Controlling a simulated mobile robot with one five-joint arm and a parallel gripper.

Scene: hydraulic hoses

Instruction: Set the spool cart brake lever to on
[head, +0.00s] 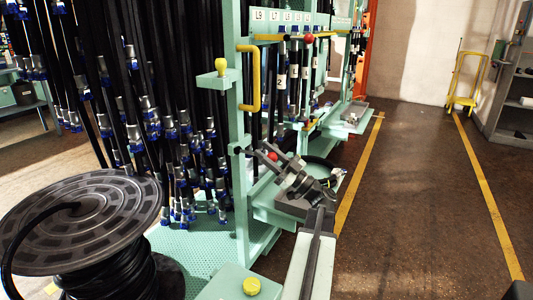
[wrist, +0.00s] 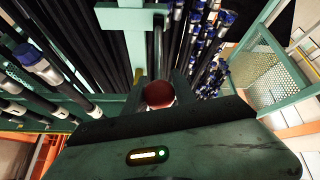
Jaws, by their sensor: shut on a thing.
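My gripper (head: 268,154) is in the middle of the head view, beside a green upright post. It is shut on a red ball knob (head: 272,156), which I take to be the brake lever's end. In the wrist view the same red knob (wrist: 158,93) sits between the two dark fingers of my gripper (wrist: 158,88). A grey rod (wrist: 158,48) shows beyond the knob, in line with it. The lever's pivot and any on or off marking are hidden or too small to read.
A black hose spool (head: 85,220) stands at the lower left. Many black hoses with blue-collared fittings (head: 170,130) hang in the green rack. A yellow handle (head: 250,78) and another red knob (head: 308,38) are above my gripper. The floor between the yellow lines (head: 420,190) is clear.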

